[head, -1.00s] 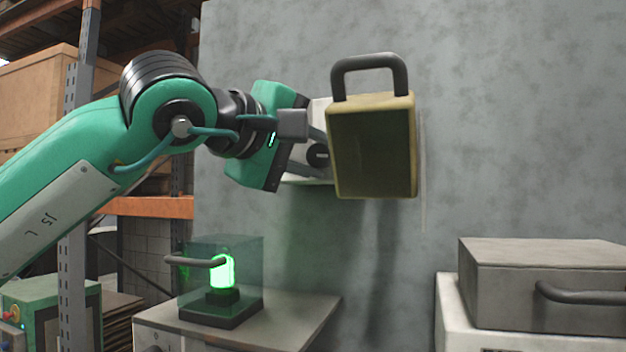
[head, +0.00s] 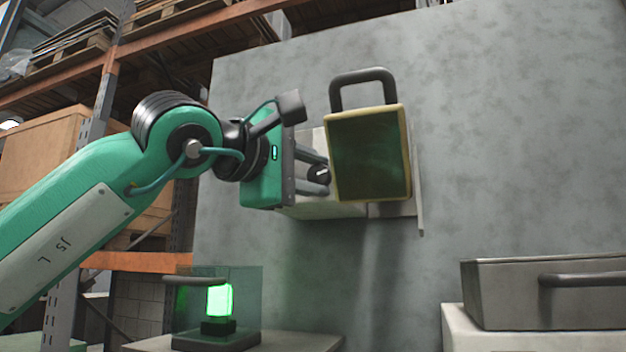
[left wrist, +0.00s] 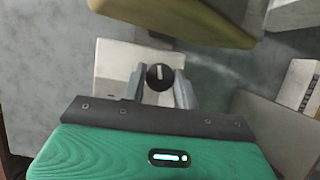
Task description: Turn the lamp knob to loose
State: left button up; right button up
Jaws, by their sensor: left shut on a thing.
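The black round knob (head: 318,174) sits on a pale box (head: 330,208) on the grey wall. In the left wrist view the knob (left wrist: 154,84) has a white mark that runs nearly upright in the picture. My left gripper (head: 314,173) reaches it from the left, with one grey finger on each side of the knob, shut on it. The fingers (left wrist: 160,84) also show in the left wrist view. A green lamp (head: 219,301) glows inside a clear case at the lower left. My right gripper is not in view.
A yellow-edged cover (head: 368,155) with a dark handle stands close to the right of my left gripper and hides part of the pale box. A closed grey case (head: 520,295) stands at the lower right. Shelving (head: 135,262) is at the left.

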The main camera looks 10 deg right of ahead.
pick_arm(q)
jog(key=o, duration=1)
jog(key=shift+a, duration=0.1)
jog(key=shift+s+a+f, duration=0.1)
jog(key=shift+s+a, duration=0.1)
jog(key=shift+b+v, duration=2.5)
jog(key=shift+v, duration=4.15)
